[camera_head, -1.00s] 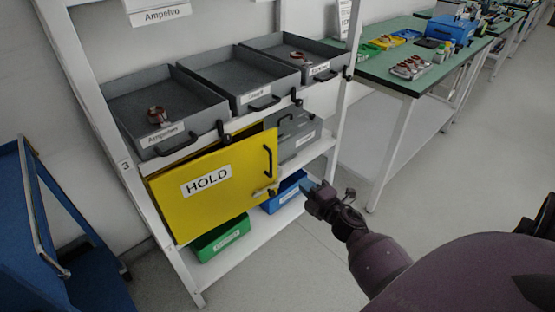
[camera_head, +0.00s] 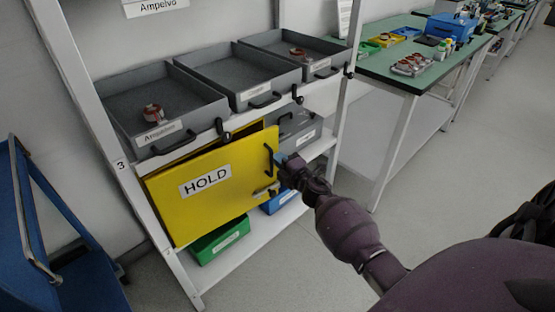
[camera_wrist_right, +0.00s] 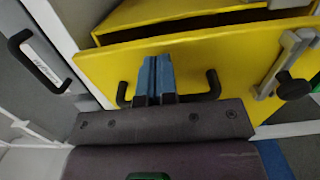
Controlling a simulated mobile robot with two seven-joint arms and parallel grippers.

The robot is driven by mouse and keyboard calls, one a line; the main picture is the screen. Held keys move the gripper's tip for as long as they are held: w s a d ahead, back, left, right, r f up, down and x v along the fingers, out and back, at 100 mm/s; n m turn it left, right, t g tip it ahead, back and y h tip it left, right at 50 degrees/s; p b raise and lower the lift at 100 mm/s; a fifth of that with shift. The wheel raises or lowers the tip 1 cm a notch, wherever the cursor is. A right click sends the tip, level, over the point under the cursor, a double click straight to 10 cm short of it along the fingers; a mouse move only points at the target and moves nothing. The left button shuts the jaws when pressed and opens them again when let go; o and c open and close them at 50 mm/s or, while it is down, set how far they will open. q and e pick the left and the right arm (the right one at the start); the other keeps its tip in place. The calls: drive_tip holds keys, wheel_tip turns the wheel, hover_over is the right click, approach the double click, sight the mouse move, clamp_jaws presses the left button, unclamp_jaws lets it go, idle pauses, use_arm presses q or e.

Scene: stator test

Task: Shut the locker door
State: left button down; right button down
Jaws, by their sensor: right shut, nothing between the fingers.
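The yellow locker door (camera_head: 222,182) with a HOLD label stands partly open on the shelf unit, with a dark gap along its top edge. It carries a black handle (camera_head: 269,160) and a grey latch (camera_head: 266,190) near its right edge. My right gripper (camera_head: 280,160) is shut and empty, right by the door's handle. In the right wrist view, its blue fingertips (camera_wrist_right: 155,75) lie in front of the yellow door face (camera_wrist_right: 215,62), between the two ends of the handle (camera_wrist_right: 212,86). I cannot tell if they touch the door. My left gripper is not in view.
Grey trays (camera_head: 165,105) sit on the shelf above the door. A green bin (camera_head: 220,240) and a blue bin (camera_head: 283,200) sit below, and a grey bin (camera_head: 298,130) stands behind the door's right edge. A green-topped table (camera_head: 400,80) stands right; floor in front is clear.

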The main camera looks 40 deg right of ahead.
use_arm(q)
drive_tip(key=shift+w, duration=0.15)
use_arm(e)
drive_tip(key=shift+w, duration=0.35)
